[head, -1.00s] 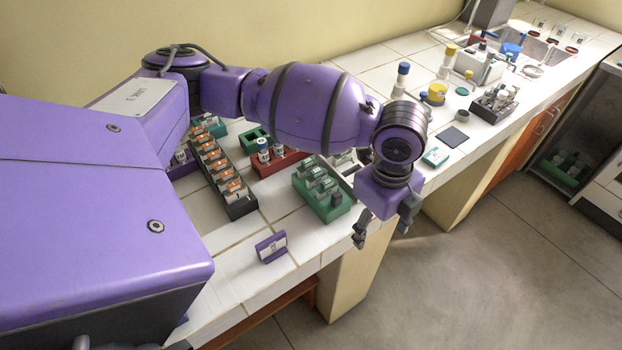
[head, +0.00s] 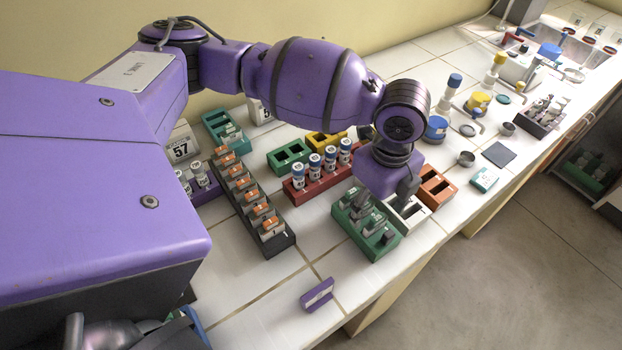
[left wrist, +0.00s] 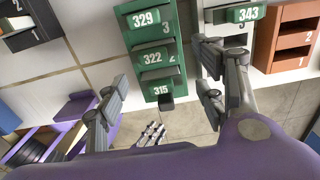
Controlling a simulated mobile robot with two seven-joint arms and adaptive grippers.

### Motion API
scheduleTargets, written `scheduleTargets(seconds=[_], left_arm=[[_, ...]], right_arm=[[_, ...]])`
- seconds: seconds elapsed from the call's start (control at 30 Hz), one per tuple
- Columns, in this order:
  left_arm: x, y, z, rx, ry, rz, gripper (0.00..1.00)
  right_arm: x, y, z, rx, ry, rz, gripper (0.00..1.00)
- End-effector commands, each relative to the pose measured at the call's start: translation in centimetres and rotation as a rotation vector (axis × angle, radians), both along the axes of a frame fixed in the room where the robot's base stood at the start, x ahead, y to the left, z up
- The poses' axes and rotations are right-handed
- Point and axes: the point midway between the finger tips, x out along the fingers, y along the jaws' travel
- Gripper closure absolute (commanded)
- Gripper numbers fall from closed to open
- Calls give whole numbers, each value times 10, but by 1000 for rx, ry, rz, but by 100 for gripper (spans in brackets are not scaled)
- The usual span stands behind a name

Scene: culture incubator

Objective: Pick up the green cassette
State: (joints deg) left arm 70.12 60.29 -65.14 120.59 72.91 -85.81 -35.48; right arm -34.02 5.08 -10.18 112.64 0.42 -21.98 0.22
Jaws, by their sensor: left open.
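Several cassettes with green number labels stand in a green rack (head: 366,226) near the bench's front edge. In the left wrist view the green rack (left wrist: 150,60) holds cassettes 329 (left wrist: 146,19), 322 (left wrist: 153,56) and 315 (left wrist: 160,91). A green-labelled cassette 343 (left wrist: 248,14) sits in the white rack beside it. A flat teal-green cassette (head: 484,180) lies farther right on the bench. My left gripper (head: 390,203) hangs over the green and white racks.
An orange rack (head: 436,188) adjoins the white rack (head: 408,214). A red rack (head: 300,190) of vials and a black rack (head: 277,240) of orange-topped items stand to the left. A purple item (head: 317,295) lies near the front edge, with bare tiles around it.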

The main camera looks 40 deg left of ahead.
Motion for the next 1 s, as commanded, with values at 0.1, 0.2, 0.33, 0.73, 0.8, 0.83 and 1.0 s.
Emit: scheduleTargets(seconds=[0.1, 0.2, 0.33, 0.73, 0.8, 0.83, 1.0], left_arm=[[-3, 1, -18, 2, 9, 1, 37], [-2, 1, -26, 2, 8, 2, 37], [-3, 3, -41, 3, 11, 2, 37], [-3, 3, -73, 2, 6, 1, 37], [-3, 3, -72, 2, 6, 1, 41], [-2, 3, -72, 2, 6, 1, 45], [-2, 3, -72, 2, 5, 1, 67]], right_arm=[[-2, -2, -3, -4, 6, -2, 68], [-3, -4, -4, -6, 8, -3, 68], [-4, -4, -5, -7, 10, -3, 68], [-3, 1, -6, 2, 9, -2, 68], [-3, 1, -5, 3, 8, -4, 68], [-2, 2, -5, 4, 8, -5, 68], [-1, 2, -3, 5, 4, -6, 68]])
